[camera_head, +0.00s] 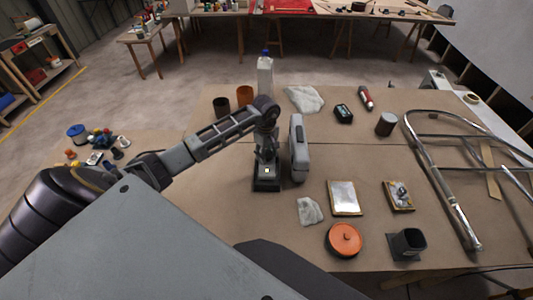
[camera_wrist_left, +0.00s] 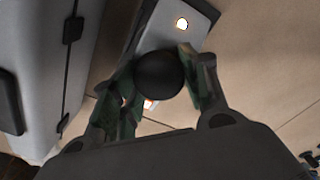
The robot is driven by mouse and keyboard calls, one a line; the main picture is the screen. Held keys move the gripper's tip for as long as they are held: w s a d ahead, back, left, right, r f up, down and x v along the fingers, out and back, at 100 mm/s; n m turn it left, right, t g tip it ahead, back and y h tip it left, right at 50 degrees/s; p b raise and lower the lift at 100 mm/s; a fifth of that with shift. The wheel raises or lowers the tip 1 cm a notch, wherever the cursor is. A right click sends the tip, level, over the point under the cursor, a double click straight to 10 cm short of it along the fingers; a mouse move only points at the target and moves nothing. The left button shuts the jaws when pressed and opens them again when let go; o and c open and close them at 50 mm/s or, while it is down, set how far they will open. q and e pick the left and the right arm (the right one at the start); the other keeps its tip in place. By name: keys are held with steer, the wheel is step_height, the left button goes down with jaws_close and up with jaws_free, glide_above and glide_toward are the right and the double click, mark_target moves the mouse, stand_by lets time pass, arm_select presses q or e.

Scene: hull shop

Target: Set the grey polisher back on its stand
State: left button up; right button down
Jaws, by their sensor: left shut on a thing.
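My left gripper (camera_head: 267,150) points down over the middle of the table. In the left wrist view its fingers (camera_wrist_left: 160,85) are shut around a round black knob (camera_wrist_left: 159,75), which I take to be the top of the polisher. The fingers hide most of its body. Directly below is a dark base with a grey face and a small lit spot (camera_head: 266,184), seemingly the stand; its grey face also shows in the wrist view (camera_wrist_left: 150,36). I cannot tell whether the polisher touches it. My right gripper is not in view.
A grey case (camera_head: 298,148) stands close to the right of the gripper. Behind are a clear bottle (camera_head: 265,77) and brown cups (camera_head: 244,95). An orange-lidded tin (camera_head: 344,239), a dark square holder (camera_head: 408,244) and a metal tube frame (camera_head: 440,185) lie to the right.

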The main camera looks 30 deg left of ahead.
arm_select(q)
steer(key=shift+f, duration=0.2)
stand_by(0.3)
steer(key=o, duration=0.8)
steer(key=shift+s+r+p, duration=0.1)
steer(key=shift+r+p, duration=1.8)
steer(key=shift+r, duration=3.6)
steer(key=shift+s+d+f, duration=0.1)
